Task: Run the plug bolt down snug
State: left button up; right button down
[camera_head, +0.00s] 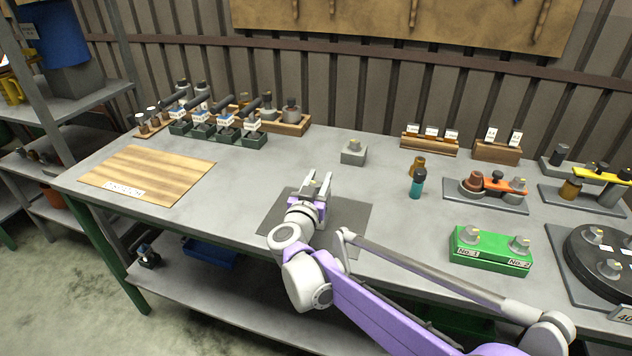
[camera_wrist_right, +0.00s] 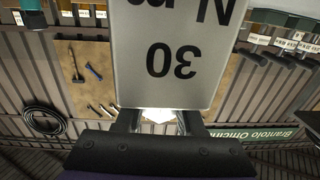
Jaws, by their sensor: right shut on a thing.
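My right gripper (camera_head: 318,186) is over the dark grey mat (camera_head: 345,213) at the front middle of the bench. It is shut on a small, mostly hidden thing; a pale bit of it shows between the fingers in the right wrist view (camera_wrist_right: 158,116). A grey plate (camera_wrist_right: 175,50) fills the top of that view just beyond the fingers, with "30 N m" upside down and partly cut off. I cannot tell whether the plate belongs to the held thing. I cannot make out for certain which piece is the plug bolt. My left gripper is out of view.
A grey block with a knob (camera_head: 353,153) stands behind the mat. A wooden board (camera_head: 147,174) lies left. Bench between board and mat is clear.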

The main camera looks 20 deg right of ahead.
jog(key=m+g+h, duration=0.2)
jog(key=h, duration=0.1)
jog(key=shift+s+d+m+g+h, duration=0.2)
jog(key=shift+m+g+h, duration=0.1)
jog(key=shift+m, duration=0.1)
jog(key=m+g+h, duration=0.1)
jog(key=m+g+h+p, duration=0.1)
jog(key=g, duration=0.1)
jog(key=m+g+h, duration=0.1)
jog(key=shift+s+d+m+g+p, duration=0.3)
jog(key=shift+s+d, duration=0.05)
jog(key=m+g+h, duration=0.1)
jog(key=g, duration=0.1)
jog(key=m+g+p, duration=0.1)
jog(key=g, duration=0.1)
jog(key=shift+s+d+r+m+h, duration=0.1)
jog(key=shift+s+d+m+h, duration=0.05)
jog(key=shift+s+m+h, duration=0.25)
jog(key=shift+s+d+m+g+p, duration=0.1)
jog(key=shift+s+m+g+p, duration=0.15)
jog(key=shift+m+g+p, duration=0.9)
jog(key=shift+s+m+g+p, duration=0.15)
jog(key=shift+m+g, duration=0.5)
jog(key=shift+g, duration=1.1)
jog(key=shift+s, duration=0.1)
jog(key=c, duration=0.5)
grip_release()
